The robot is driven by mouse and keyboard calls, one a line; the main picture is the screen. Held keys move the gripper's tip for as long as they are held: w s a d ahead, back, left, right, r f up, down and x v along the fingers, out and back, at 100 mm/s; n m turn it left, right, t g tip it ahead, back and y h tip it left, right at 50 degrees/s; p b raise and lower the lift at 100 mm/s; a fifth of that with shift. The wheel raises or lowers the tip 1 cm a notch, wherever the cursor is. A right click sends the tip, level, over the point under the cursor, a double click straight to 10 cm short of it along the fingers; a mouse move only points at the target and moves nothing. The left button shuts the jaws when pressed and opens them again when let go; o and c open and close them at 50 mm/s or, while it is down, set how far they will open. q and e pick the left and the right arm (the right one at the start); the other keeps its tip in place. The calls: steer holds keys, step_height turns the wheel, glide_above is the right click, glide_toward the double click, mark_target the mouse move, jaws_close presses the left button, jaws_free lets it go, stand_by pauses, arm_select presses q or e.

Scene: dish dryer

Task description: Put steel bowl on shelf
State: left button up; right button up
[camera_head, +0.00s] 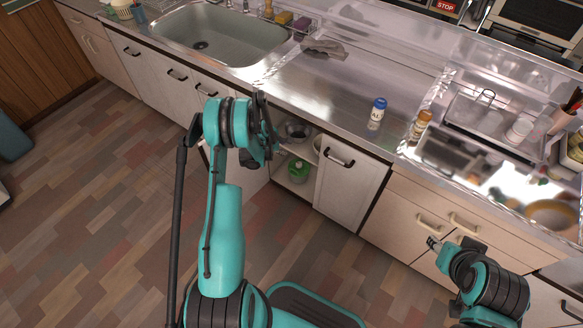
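A steel bowl (297,131) shows as a dark, shiny round shape in the upper part of an open cabinet below the counter. The pale cabinet shelf (300,149) is just below it. I cannot tell whether the bowl rests on the shelf. My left gripper (272,142) is at the cabinet's opening, just left of the bowl. Its fingers are dark and partly hidden by the teal arm, so contact and opening are unclear. My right gripper (434,243) is at the lower right, in front of the drawers, away from the bowl. Its finger opening is too small to tell.
A green item (298,171) stands in the cabinet's lower compartment. A closed cabinet door (347,180) is right of the opening. A blue-capped bottle (376,113) and an orange-capped bottle (420,126) stand on the counter (320,88). The sink (215,35) is at upper left.

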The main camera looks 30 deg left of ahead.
arm_select(q)
steer(key=s+d+r+m, duration=0.2)
steer(key=d+r+m, duration=0.15)
steer(key=r, duration=0.55)
steer(key=s+d+r+m, duration=0.3)
steer(key=d+r, duration=0.2)
steer(key=r, duration=0.3)
steer(key=s+d+r+m, duration=0.2)
steer(key=d+r+m, duration=0.2)
steer(key=r, duration=0.5)
steer(key=s+d+r+m, duration=0.2)
steer(key=s+d+m, duration=0.1)
steer(key=s, duration=0.4)
steer(key=s+d+r+m, duration=0.2)
steer(key=s+d+m, duration=0.2)
steer(key=s, duration=0.4)
steer(key=s+d+r+m+t+y, duration=0.1)
steer(key=s+d+r+m, duration=0.2)
steer(key=s+m, duration=0.3)
steer(key=shift+s+d, duration=0.25)
steer(key=shift+s, duration=1)
steer(key=shift+a, duration=0.1)
